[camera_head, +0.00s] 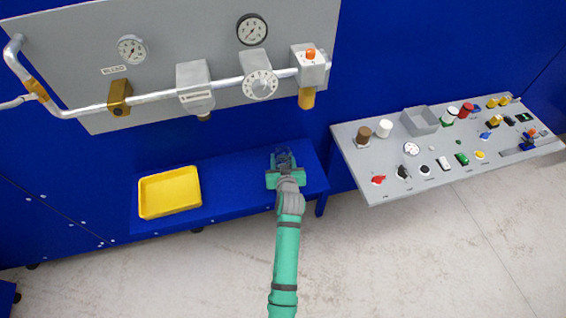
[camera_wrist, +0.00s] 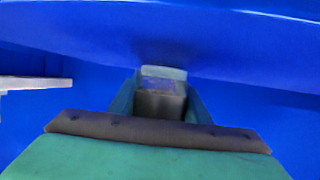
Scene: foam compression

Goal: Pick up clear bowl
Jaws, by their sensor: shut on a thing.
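The clear bowl (camera_wrist: 163,88) shows in the wrist view as a see-through, greyish shape between the fingers of my gripper (camera_wrist: 160,100). My gripper is shut on it. In the head view my gripper (camera_head: 283,160) is over the right part of the blue shelf, and the bowl there is a small dark see-through patch at its far end. The bowl's full outline is hard to make out. I cannot tell whether it touches the shelf.
A yellow tray (camera_head: 170,192) sits on the left of the blue shelf (camera_head: 232,190). A grey panel with gauges and a pipe (camera_head: 150,97) is above the shelf. A grey control board (camera_head: 400,188) with several knobs stands at the right. The shelf between tray and gripper is clear.

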